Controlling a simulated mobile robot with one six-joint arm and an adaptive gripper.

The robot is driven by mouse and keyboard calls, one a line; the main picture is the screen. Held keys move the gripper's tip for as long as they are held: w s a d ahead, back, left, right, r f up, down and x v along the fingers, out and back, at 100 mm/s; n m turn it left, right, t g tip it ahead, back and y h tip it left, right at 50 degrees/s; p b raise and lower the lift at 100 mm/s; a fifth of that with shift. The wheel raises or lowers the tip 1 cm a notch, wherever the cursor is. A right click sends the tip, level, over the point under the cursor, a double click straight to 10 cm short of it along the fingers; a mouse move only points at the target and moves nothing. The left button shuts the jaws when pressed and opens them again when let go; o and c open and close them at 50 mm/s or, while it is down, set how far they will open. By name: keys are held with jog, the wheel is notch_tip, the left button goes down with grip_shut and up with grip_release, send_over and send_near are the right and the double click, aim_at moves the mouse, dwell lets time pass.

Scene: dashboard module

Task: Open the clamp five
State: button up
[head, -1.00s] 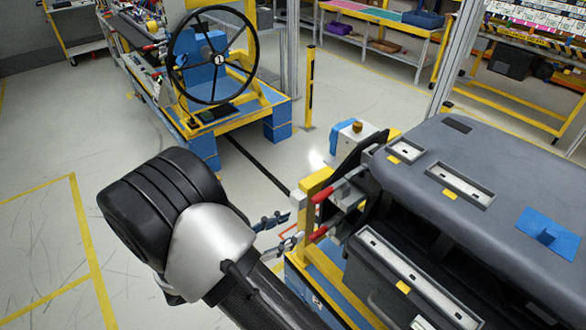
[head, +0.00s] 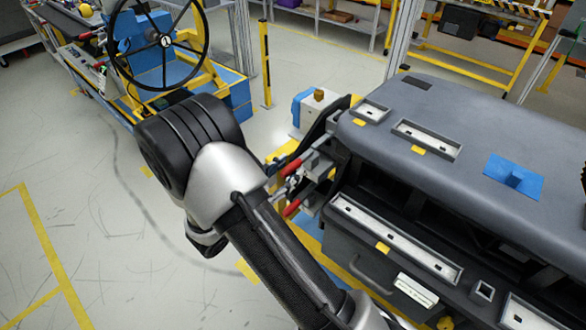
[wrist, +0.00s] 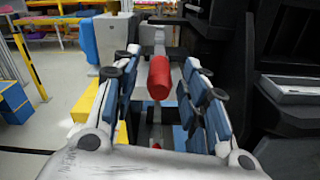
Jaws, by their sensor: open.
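Two toggle clamps with red handles stand at the left end of the dashboard module (head: 450,140). The upper red handle (head: 291,169) and the lower red handle (head: 291,208) show beside my arm in the head view. No number is readable, so I cannot tell which is clamp five. In the wrist view my gripper (wrist: 160,66) is open, its blue-padded fingers on either side of a red clamp handle (wrist: 158,78). The handle appears between the fingers, with gaps on both sides. A small red bit (wrist: 156,146) shows lower down. My arm hides most of the gripper in the head view.
The dark dashboard body stands close on the right of the gripper. A yellow stand (head: 281,150) and a white-and-blue box (head: 308,108) are beside the clamps. A steering wheel station (head: 165,45) stands behind. Open floor lies to the left.

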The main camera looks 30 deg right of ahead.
jog(key=shift+x, duration=1.45)
grip_shut()
